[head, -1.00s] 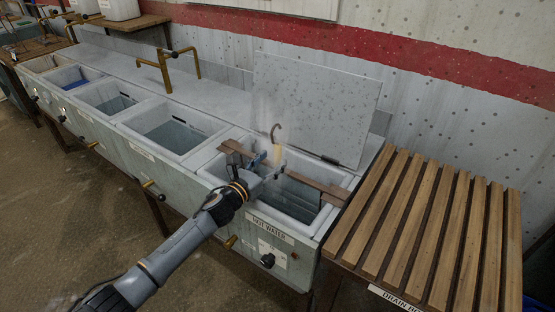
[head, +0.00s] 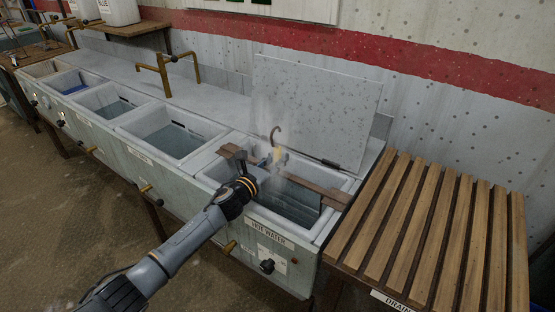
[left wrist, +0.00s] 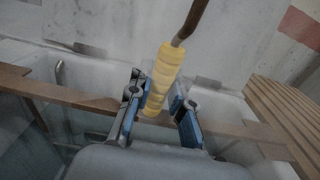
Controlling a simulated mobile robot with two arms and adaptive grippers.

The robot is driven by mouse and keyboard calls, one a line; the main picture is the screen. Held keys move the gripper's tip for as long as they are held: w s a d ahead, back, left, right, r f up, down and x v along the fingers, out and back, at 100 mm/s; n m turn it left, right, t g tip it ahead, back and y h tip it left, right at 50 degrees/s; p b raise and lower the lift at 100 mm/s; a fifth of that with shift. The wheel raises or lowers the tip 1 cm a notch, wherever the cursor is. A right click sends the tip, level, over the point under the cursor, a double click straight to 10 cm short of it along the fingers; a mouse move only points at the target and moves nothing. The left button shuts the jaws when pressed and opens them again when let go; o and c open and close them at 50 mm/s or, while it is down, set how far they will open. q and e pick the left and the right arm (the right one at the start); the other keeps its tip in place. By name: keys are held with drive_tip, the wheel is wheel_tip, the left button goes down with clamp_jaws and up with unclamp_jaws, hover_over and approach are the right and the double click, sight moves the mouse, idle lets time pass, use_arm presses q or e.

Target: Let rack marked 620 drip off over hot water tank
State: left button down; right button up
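The hot water tank (head: 327,226) is the nearest basin, with its lid raised behind it and steam over it. In it hangs a rack with a brown hook (head: 275,133) and a yellow ribbed handle (left wrist: 161,78). A brown crossbar (head: 322,190) lies across the tank rims, with grey plates below. I cannot read a 620 mark. My left gripper (left wrist: 159,108) is open at the handle. Its blue-padded fingers stand on either side of the handle, with a small gap showing at the right finger. My right gripper is not in view.
A slatted wooden drain bench (head: 430,235) stands right of the tank. The open lid (head: 315,105) leans toward the wall behind the tank. More basins (head: 170,133) and a brass tap (head: 165,70) lie to the left.

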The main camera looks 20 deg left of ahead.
sight(275, 151)
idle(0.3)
use_arm(q)
drive_tip(key=shift+r, duration=0.4)
drive_tip(key=shift+r+p, duration=1.35)
drive_tip(key=shift+p+v, duration=0.5)
drive_tip(key=shift+v, duration=0.9)
drive_tip(key=v, duration=0.6)
drive_tip(key=shift+p, duration=0.45)
drive_tip(key=shift+a, duration=0.1)
